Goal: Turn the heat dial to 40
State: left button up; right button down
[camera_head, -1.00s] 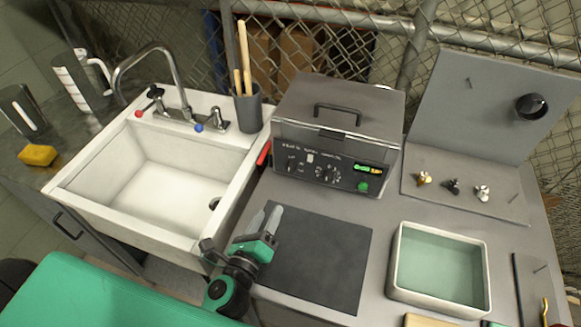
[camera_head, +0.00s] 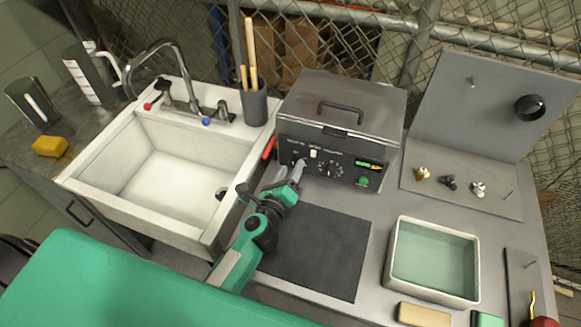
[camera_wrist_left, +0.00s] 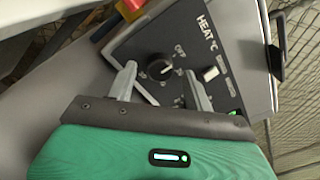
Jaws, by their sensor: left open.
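The heat dial (camera_wrist_left: 159,69) is a round black knob with a white pointer mark, on the dark front panel of the grey lidded tank (camera_head: 340,108). In the left wrist view it sits between my left gripper's fingers, under the "HEAT °C" label, near the "OFF" mark. My left gripper (camera_head: 289,174) is open and empty, with its fingertips close to the left end of the panel. In the left wrist view the open fingers (camera_wrist_left: 160,82) reach toward either side of the dial; I cannot tell whether they touch it. My right gripper is not seen.
A dark mat (camera_head: 318,250) lies in front of the tank. A white sink (camera_head: 150,165) stands at the left. A tray of pale green liquid (camera_head: 436,262) is at the right, and small knobs (camera_head: 449,182) stand on a grey board.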

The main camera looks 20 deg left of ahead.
pick_arm(q)
jog(key=shift+w, duration=0.3)
jog(key=shift+c, duration=0.4)
jog(key=c, duration=0.9)
